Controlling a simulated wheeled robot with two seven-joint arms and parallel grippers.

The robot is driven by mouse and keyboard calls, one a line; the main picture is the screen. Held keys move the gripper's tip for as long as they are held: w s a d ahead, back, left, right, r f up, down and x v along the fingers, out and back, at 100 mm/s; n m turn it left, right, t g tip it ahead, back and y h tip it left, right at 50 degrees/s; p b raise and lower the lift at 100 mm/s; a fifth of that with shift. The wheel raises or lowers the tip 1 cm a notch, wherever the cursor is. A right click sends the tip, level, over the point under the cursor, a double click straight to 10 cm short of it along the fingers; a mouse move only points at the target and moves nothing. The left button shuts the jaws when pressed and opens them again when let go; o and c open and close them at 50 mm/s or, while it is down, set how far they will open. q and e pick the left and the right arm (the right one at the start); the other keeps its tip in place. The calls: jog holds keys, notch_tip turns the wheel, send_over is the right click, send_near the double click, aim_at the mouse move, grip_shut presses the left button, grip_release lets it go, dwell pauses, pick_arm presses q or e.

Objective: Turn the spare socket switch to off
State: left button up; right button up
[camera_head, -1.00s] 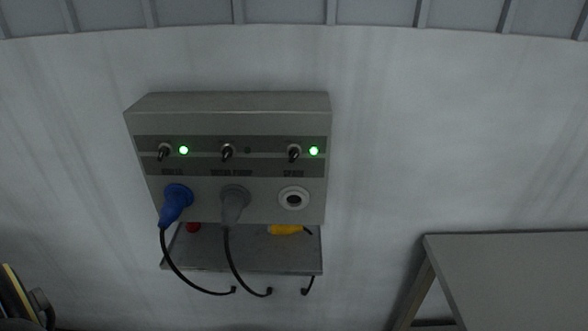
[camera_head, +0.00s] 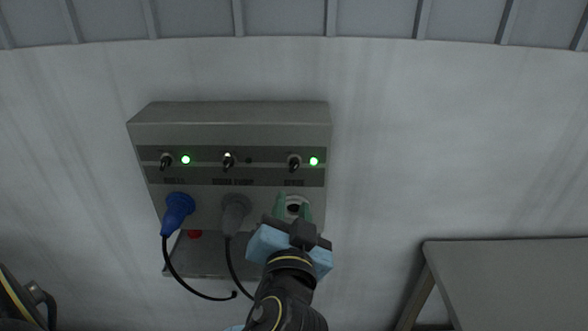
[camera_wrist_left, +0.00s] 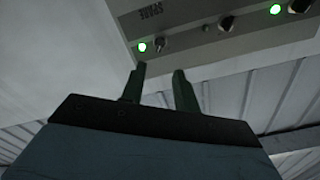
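The spare socket switch (camera_head: 294,163) is the rightmost toggle on the grey wall box (camera_head: 230,115). A lit green lamp (camera_head: 314,161) is beside it. The switch (camera_wrist_left: 160,42), its lamp (camera_wrist_left: 142,47) and the SPARE label (camera_wrist_left: 151,11) also show in the left wrist view. The empty spare socket (camera_head: 293,206) is below the switch, partly covered by my left gripper (camera_head: 293,208). That gripper (camera_wrist_left: 158,75) is open and empty, its two green fingers apart, below the switch and not touching it. My right gripper is out of view.
The left toggle (camera_head: 165,161) has a lit green lamp; the middle toggle (camera_head: 228,161) has a dark one. Blue (camera_head: 177,210) and grey (camera_head: 235,212) plugs with black cables sit in the other sockets. A shelf (camera_head: 205,262) is below; a table (camera_head: 510,280) stands right.

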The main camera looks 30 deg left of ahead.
aim_at(294, 169)
pick_arm(q)
jog(key=p+x, duration=0.2)
jog(key=x, duration=0.9)
jog(key=shift+w+a, duration=0.1)
jog(key=shift+w, duration=0.2)
jog(key=shift+c, duration=0.3)
grip_shut()
jog(key=shift+f+n+b, duration=0.25)
jog(key=shift+n+b, duration=0.25)
jog(key=shift+b, duration=0.2)
jog(key=n+b, duration=0.3)
jog(key=shift+f, duration=0.1)
jog(key=n+b, duration=0.3)
jog(key=shift+n, duration=0.4)
jog(key=shift+r+n+b, duration=0.2)
jog(key=shift+n+b, duration=0.8)
jog(key=shift+n, duration=1)
